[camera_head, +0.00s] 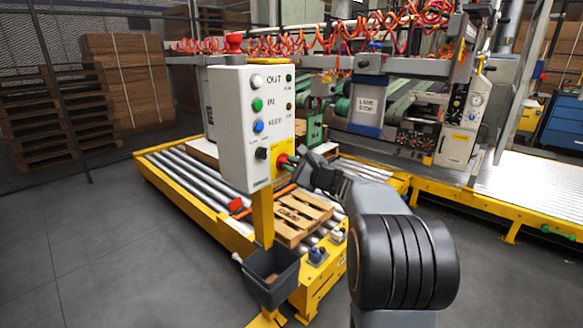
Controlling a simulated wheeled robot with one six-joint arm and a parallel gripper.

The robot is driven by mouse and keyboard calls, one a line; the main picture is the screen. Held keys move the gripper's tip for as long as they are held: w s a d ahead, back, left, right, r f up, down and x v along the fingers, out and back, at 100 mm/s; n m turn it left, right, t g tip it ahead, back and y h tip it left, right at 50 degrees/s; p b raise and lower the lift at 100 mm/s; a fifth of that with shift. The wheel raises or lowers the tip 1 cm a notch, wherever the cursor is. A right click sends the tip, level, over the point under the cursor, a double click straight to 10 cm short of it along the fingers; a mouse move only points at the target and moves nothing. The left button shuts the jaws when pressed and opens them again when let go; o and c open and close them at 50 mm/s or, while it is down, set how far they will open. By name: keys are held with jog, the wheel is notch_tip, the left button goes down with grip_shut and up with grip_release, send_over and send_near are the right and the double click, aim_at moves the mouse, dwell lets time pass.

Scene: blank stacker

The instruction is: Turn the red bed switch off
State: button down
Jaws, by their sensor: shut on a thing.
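The red switch (282,159) sits on a yellow plate at the lower right of the white control box (224,128). Only part of it shows, as my gripper (293,164) covers its right side. My gripper reaches in from the right and is shut on the red switch. The jaws are small and dark here, and the exact angle of the switch cannot be read.
The box also carries a white button (256,81), a green button (257,104), a blue button (258,126) and a black knob (261,153). A grey bin (271,277) hangs below it. A wooden pallet (300,212) lies on the rollers behind. Floor at left is clear.

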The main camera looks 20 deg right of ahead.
jog(key=c, duration=1.1)
grip_release()
jog(key=shift+s, duration=0.1)
jog(key=p+v, duration=0.1)
jog(key=v, duration=1.2)
jog(key=shift+s+d, duration=0.1)
jog(key=shift+s, duration=0.2)
